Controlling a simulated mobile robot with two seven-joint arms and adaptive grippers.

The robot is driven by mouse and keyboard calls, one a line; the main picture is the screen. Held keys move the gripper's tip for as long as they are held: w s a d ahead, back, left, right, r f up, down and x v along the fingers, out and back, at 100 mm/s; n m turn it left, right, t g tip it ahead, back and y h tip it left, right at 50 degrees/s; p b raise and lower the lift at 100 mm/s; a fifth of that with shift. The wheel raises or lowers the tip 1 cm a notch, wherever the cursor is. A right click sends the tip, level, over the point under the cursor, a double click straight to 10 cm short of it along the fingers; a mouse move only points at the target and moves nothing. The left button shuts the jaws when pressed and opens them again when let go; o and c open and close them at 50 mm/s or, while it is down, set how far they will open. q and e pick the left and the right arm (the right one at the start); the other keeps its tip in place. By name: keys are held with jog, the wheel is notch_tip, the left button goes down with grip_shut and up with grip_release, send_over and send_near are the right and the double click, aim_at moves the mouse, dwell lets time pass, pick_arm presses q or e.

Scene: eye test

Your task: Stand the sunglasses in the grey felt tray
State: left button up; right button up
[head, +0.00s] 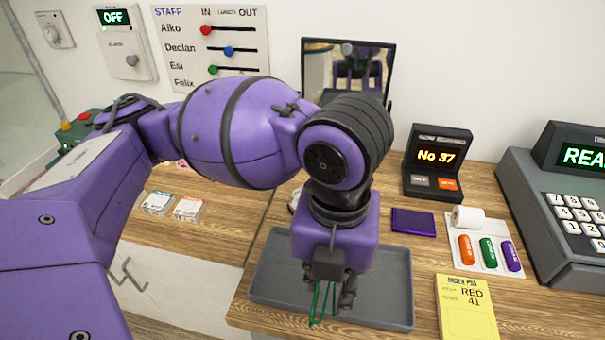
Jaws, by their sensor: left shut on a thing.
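My left gripper (333,292) points down over the grey felt tray (270,268) and is shut on a thin green-framed thing, which looks like the sunglasses (316,308). Only narrow green parts show below and left of the fingers; the rest is hidden by the gripper. I cannot tell whether the sunglasses touch the tray floor. The visible tray floor around the gripper looks empty. My left arm hides the tray's back middle. My right gripper is not in view.
Right of the tray are a dark purple flat case (413,221), a yellow order pad (466,308), and a white card with orange, green and purple pieces (487,246). Behind are a "No 37" display (436,160) and a mirror (317,62). A register (560,215) stands far right.

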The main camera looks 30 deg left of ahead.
pick_arm(q)
jog(key=w, duration=0.1)
jog(key=w+f, duration=0.1)
jog(key=w+a+f, duration=0.1)
jog(key=w, duration=0.1)
jog(key=w+f, duration=0.2)
jog(key=w+f+b, duration=0.1)
jog(key=shift+a+f, duration=0.3)
jog(key=shift+f, duration=0.05)
jog(key=shift+w+a+f, duration=0.1)
jog(key=shift+w+f, duration=0.5)
jog(key=shift+f, duration=0.05)
notch_tip(320, 180, down, 3)
jog(key=shift+w+f+b, duration=0.1)
jog(key=shift+f+b, duration=0.05)
jog(key=shift+b, duration=0.2)
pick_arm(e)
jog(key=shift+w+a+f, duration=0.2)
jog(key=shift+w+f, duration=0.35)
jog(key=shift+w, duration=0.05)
pick_arm(q)
jog(key=o, duration=0.9)
jog(key=shift+f, duration=0.1)
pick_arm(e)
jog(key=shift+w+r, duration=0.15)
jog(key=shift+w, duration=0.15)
